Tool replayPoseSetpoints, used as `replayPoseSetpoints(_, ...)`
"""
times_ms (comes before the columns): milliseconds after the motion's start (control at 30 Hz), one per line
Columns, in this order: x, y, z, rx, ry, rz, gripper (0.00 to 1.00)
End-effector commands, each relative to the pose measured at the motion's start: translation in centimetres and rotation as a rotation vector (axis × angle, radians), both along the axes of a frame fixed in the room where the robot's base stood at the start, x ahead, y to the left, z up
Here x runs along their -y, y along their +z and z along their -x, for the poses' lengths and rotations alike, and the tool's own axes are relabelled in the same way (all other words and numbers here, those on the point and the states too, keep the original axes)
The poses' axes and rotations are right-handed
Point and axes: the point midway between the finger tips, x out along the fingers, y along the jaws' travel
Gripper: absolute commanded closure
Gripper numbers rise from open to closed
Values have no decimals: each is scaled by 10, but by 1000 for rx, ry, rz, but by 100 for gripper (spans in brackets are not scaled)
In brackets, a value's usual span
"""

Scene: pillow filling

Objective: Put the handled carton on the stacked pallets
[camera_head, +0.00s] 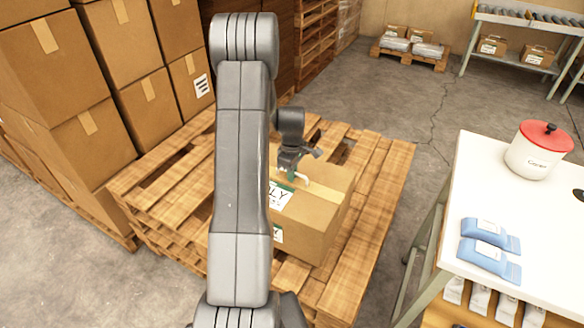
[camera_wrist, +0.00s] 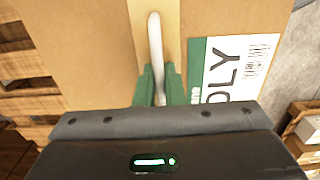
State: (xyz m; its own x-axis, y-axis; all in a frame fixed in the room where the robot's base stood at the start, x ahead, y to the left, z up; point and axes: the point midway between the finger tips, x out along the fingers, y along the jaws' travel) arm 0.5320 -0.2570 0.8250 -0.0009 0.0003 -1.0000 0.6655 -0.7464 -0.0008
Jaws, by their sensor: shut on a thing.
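The handled carton (camera_head: 312,220) is a brown box with a white and green label and a pale handle on top. In the head view it sits on or just above the stacked pallets (camera_head: 386,190); my arm hides part of it, so I cannot tell if it touches the boards. My gripper (camera_head: 293,176) is above the carton, at its handle. In the wrist view the green fingers of my gripper (camera_wrist: 158,88) are shut on the white handle (camera_wrist: 155,45), with the carton top (camera_wrist: 85,50) and label beside it.
Stacked cartons (camera_head: 105,75) stand at the left, close to the pallets. A white table (camera_head: 500,190) at the right holds a red-lidded canister (camera_head: 540,148) and blue packets (camera_head: 488,250). A small loaded pallet (camera_head: 410,55) and a grey bench (camera_head: 520,20) are at the back. Floor between is clear.

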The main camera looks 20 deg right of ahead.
Motion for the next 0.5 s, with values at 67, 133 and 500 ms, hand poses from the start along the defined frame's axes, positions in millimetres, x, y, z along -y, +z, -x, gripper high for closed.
replayPoseSetpoints(67,0,-8,-1,1,0,1,100)
replayPoseSetpoints(133,0,-16,-1,1,0,1,100)
replayPoseSetpoints(500,0,-25,-1,3,0,2,100)
